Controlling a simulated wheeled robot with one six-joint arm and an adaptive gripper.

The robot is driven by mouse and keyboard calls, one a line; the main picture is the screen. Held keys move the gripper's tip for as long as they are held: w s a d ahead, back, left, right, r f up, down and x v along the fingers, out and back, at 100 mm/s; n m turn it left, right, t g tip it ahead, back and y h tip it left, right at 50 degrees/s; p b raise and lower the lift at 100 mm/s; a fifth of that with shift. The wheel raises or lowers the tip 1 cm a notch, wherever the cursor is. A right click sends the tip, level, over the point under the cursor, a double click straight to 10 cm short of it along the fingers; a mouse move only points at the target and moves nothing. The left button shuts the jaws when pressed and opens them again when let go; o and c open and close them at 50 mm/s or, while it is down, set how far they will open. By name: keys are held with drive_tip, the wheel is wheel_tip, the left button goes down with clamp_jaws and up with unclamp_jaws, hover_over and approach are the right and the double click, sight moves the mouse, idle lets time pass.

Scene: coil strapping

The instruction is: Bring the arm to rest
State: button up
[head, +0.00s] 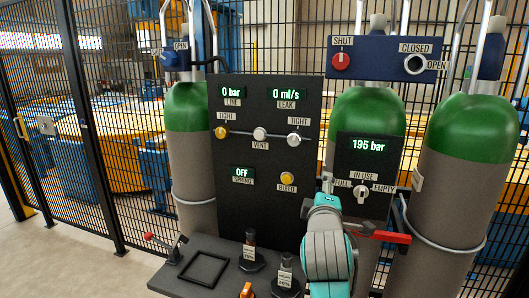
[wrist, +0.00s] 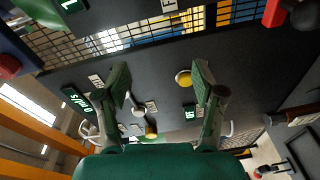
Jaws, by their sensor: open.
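My arm (head: 328,245), teal and grey, rises at the bottom centre right of the head view, in front of the lower right of the black panel (head: 264,130). I cannot make out its fingertips there. In the wrist view my gripper (wrist: 161,84) has its two green-padded fingers spread wide, with nothing between them. The panel lies beyond the fingers, seen tilted, with a yellow knob (wrist: 183,77) between them. I cannot tell the exact gap from fingertips to panel.
Grey cylinders with green tops (head: 468,150) stand behind and beside the panel. A smaller box reads 195 bar (head: 367,146). A red-handled lever (head: 390,237) sits right of my arm. A dark shelf (head: 222,283) holds black fittings (head: 251,255). Mesh fence (head: 95,130) stands left, with clear floor before it.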

drive_tip(key=s+d+f+m+g+y, duration=0.1)
drive_tip(key=s+f+m+y, duration=0.1)
drive_tip(key=s+f, duration=1.2)
drive_tip(key=s+d+f+m+y, duration=0.1)
drive_tip(key=s+f+m, duration=0.1)
drive_tip(key=s+f, duration=1.2)
drive_tip(key=s+d+f+m, duration=0.1)
drive_tip(key=s+f+m, duration=0.1)
drive_tip(key=s+f, duration=0.3)
drive_tip(key=s+f+m, duration=0.2)
drive_tip(key=s+f, duration=0.1)
drive_tip(key=s, duration=0.5)
drive_tip(key=s+r+m, duration=0.2)
drive_tip(key=s, duration=0.6)
drive_tip(key=s+d+r+m+g, duration=0.1)
drive_tip(key=s+r+m, duration=0.1)
drive_tip(key=s, duration=0.6)
drive_tip(key=shift+s+m, duration=0.15)
drive_tip(key=shift+m, duration=0.65)
